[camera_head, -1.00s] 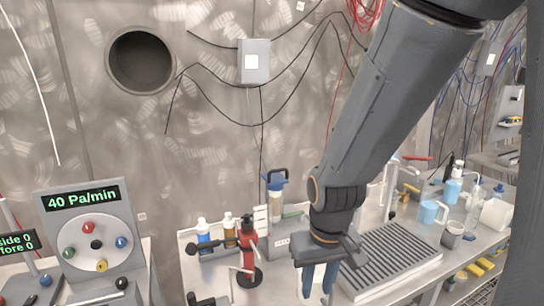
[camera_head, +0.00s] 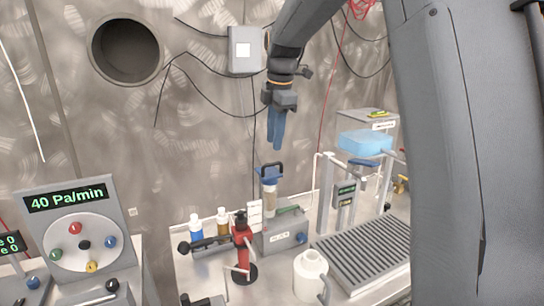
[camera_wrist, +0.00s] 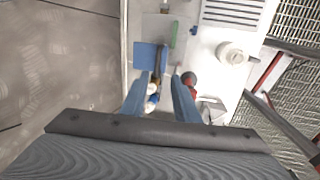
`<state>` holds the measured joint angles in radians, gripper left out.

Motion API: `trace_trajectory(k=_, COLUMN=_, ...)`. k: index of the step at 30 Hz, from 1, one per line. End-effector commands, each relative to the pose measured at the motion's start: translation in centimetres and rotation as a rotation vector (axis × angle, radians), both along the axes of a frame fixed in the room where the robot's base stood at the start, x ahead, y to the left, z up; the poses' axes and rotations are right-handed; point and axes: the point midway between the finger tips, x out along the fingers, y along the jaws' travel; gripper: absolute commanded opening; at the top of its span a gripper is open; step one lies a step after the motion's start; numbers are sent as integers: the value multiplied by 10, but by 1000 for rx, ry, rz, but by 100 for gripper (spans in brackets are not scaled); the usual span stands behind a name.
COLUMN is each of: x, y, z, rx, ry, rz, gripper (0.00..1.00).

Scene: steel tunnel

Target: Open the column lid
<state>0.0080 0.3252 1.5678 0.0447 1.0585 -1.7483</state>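The column (camera_head: 270,201) is a clear cylinder with tan contents, upright on a grey unit on the bench. Its blue lid (camera_head: 269,174) with a dark loop handle sits on top. In the wrist view a blue square (camera_wrist: 149,56), which looks like this lid, lies just left of and beyond the fingertips. My gripper (camera_head: 276,147) points down with its blue fingers a little above the lid, apart from it.
A red stand (camera_head: 242,245) and two small bottles (camera_head: 209,226) are left of the column. A white jug (camera_head: 309,270) stands in front right, beside a ribbed grey tray (camera_head: 362,252). A blue container (camera_head: 364,143) is at the back right. The wall is close behind.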

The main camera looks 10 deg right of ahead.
Motion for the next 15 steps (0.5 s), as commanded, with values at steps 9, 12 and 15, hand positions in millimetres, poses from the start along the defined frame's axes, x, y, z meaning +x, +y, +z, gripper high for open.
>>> trace_trajectory(k=9, x=9, y=1, z=-21, rx=-8, ry=1, rz=48, gripper=28)
trace_trajectory(k=12, x=12, y=2, z=-37, rx=-8, ry=0, rz=46, gripper=28)
trace_trajectory(k=15, x=15, y=2, z=-51, rx=-8, ry=-1, rz=45, gripper=28)
